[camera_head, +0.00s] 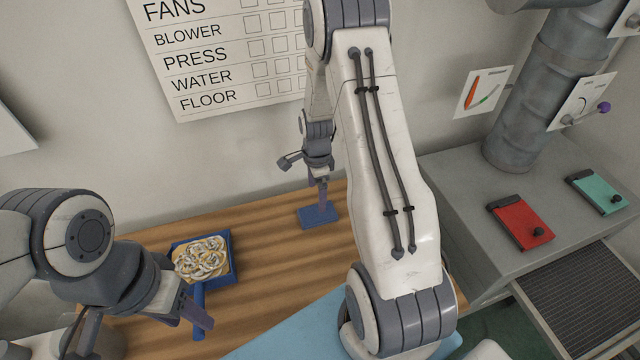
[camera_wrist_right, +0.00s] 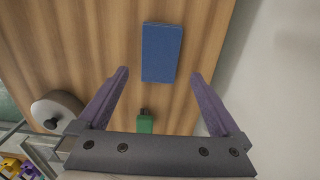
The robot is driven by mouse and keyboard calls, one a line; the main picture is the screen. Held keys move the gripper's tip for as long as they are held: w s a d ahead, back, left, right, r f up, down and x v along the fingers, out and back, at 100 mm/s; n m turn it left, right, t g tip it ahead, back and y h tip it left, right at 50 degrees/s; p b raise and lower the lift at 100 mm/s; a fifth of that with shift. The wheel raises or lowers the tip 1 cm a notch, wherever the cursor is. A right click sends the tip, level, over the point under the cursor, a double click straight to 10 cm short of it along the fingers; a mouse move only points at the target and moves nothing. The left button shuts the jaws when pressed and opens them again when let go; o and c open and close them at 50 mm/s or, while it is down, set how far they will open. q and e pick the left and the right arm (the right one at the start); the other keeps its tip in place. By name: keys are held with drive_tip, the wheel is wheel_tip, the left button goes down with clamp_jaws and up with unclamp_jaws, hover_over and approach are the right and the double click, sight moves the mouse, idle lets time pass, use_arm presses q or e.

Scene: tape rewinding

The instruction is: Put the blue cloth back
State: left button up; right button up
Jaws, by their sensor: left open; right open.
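A small flat blue rectangle, which looks like the folded blue cloth (camera_head: 319,217), lies on the wooden table near the wall. It also shows in the right wrist view (camera_wrist_right: 161,53), beyond my fingertips and roughly centred between them. My right gripper (camera_head: 322,190) points down just above it, open and empty; its two purple fingers (camera_wrist_right: 160,75) are spread apart in the wrist view. I cannot tell whether a finger touches the cloth. My left gripper (camera_head: 190,312) is open at the lower left, near a blue dustpan's handle, apart from the cloth.
The blue dustpan (camera_head: 233,258) holds curly shavings (camera_head: 205,258). A light-blue surface (camera_head: 285,335) lies at the front. A grey bench (camera_head: 470,215) at right carries a red item (camera_head: 522,222) and a teal item (camera_head: 598,192). A green object (camera_wrist_right: 145,124) and round object (camera_wrist_right: 57,110) show in the wrist view.

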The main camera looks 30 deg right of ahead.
drive_tip(key=s+a+r+n, duration=0.4)
drive_tip(key=a+r+n, duration=0.35)
drive_tip(key=a, duration=0.35)
drive_tip(key=s+a+r+n, duration=0.5)
drive_tip(key=a+r+n, duration=0.25)
drive_tip(key=a, duration=0.25)
drive_tip(key=s+a+r+n, duration=0.2)
drive_tip(key=s+a+n, duration=0.1)
drive_tip(key=s+n, duration=0.3)
drive_tip(key=s+a+r+n, duration=0.3)
drive_tip(key=s+n, duration=0.4)
drive_tip(key=s, duration=0.2)
drive_tip(key=shift+s+a+y+b, duration=0.2)
drive_tip(key=shift+s+y+b, duration=0.1)
drive_tip(key=shift+y, duration=0.1)
drive_tip(key=shift+f, duration=0.15)
